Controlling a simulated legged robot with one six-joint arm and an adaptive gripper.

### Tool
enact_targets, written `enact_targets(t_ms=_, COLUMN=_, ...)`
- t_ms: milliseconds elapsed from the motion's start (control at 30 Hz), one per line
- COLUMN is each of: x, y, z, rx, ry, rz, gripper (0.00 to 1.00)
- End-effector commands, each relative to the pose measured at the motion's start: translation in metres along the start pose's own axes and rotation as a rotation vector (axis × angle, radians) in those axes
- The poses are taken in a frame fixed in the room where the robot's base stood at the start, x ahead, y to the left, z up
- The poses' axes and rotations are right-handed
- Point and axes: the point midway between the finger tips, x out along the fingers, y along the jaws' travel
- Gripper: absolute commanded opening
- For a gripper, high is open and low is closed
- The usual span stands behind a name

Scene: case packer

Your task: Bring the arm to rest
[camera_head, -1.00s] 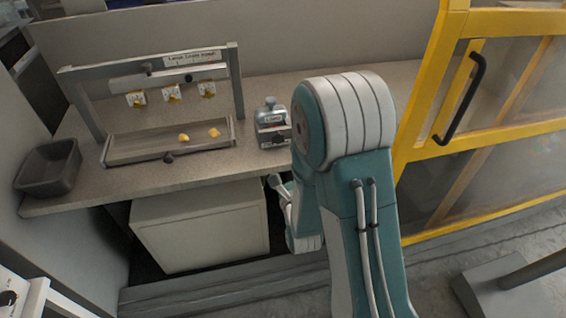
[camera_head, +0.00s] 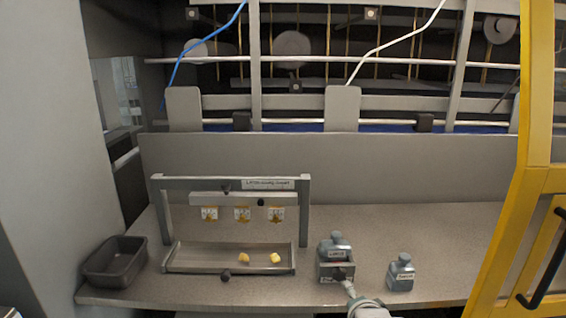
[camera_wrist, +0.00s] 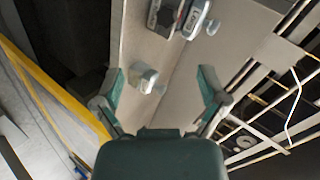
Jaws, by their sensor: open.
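My gripper (camera_wrist: 163,88) shows in the wrist view with its two green-and-grey fingers spread wide and nothing held between them. A pale-capped bottle (camera_wrist: 146,80) shows beyond the fingers, apart from them. In the head view, part of my arm shows at the bottom edge in front of the bench; I cannot make out the fingers there. A grey bottle (camera_head: 401,272) stands alone on the bench (camera_head: 440,240). Another bottle (camera_head: 338,248) sits in a small holder to its left.
A grey frame (camera_head: 236,182) with a shallow tray (camera_head: 200,258) holds two yellow pieces. A dark bin (camera_head: 116,262) stands at the left. A yellow-framed guard door (camera_head: 530,150) bounds the right. Behind the low panel are rods and blue and white cables. The bench's right part is mostly clear.

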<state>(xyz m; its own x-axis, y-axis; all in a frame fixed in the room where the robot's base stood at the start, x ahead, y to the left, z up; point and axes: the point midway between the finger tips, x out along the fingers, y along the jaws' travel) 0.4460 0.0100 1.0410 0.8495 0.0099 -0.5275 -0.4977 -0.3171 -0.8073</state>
Motion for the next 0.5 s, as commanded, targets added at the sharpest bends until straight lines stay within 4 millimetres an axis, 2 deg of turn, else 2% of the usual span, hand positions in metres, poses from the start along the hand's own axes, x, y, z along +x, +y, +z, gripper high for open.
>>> enact_targets(t_ms=33, x=-0.014, y=-0.003, z=-0.001, rx=-0.087, ry=-0.012, rz=0.024, gripper=0.92)
enact_targets(t_ms=267, x=-0.080, y=0.006, z=0.000, rx=-0.537, ry=-0.128, rz=0.176, gripper=0.92)
enact_targets(t_ms=500, x=-0.157, y=0.029, z=0.005, rx=-0.981, ry=-0.310, rz=0.290, gripper=0.92)
